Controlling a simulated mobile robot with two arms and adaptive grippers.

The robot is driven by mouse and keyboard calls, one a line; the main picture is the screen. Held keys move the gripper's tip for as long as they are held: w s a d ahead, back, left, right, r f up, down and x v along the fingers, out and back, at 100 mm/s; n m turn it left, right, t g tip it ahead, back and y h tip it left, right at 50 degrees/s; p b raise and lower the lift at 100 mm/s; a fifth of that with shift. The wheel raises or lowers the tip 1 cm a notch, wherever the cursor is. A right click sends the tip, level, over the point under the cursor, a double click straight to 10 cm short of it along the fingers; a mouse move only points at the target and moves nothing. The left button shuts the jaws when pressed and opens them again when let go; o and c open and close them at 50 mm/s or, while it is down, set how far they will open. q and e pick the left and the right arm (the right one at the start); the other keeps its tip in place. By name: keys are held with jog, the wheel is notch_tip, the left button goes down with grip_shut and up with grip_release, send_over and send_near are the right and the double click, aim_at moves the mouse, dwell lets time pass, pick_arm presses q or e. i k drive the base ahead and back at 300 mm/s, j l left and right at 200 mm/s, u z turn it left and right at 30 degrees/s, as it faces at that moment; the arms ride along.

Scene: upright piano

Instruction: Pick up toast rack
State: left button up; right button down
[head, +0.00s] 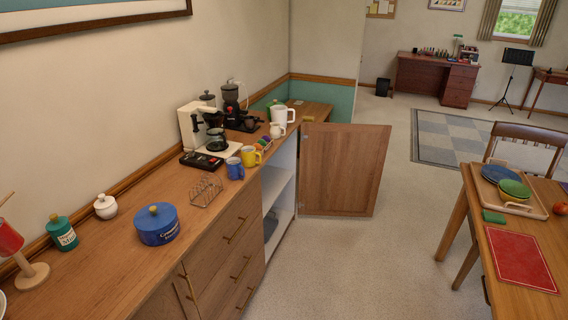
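The toast rack (206,190) is a small silver wire rack standing on the wooden sideboard top (190,222), near its front edge. It sits between a round blue lidded pot (157,226) on the left and a blue mug (235,169) on the right. It looks empty, and nothing touches its upper side. Neither of my grippers shows in the head view.
A yellow mug (250,156), a coffee maker (202,130) and a black device (202,161) stand behind and right of the rack. An open cabinet door (345,168) juts into the room. A dining table (510,262) stands at right, with clear carpet between.

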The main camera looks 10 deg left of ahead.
aim_at(205, 173)
jog(key=i+l, duration=0.15)
jog(key=i, duration=0.5)
jog(key=i+l+z, duration=0.1)
jog(key=i, duration=0.55)
jog(key=i+l+u, duration=0.15)
jog(key=i+u, duration=0.25)
jog(key=i+l+u, duration=0.25)
jog(key=u, duration=0.2)
jog(key=i+l+u, duration=0.25)
jog(key=u, duration=0.15)
jog(key=i+l+u, duration=0.15)
jog(key=l+u, duration=0.3)
jog(key=i+l+u, duration=0.1)
jog(key=l+u, duration=0.3)
jog(key=l, duration=0.1)
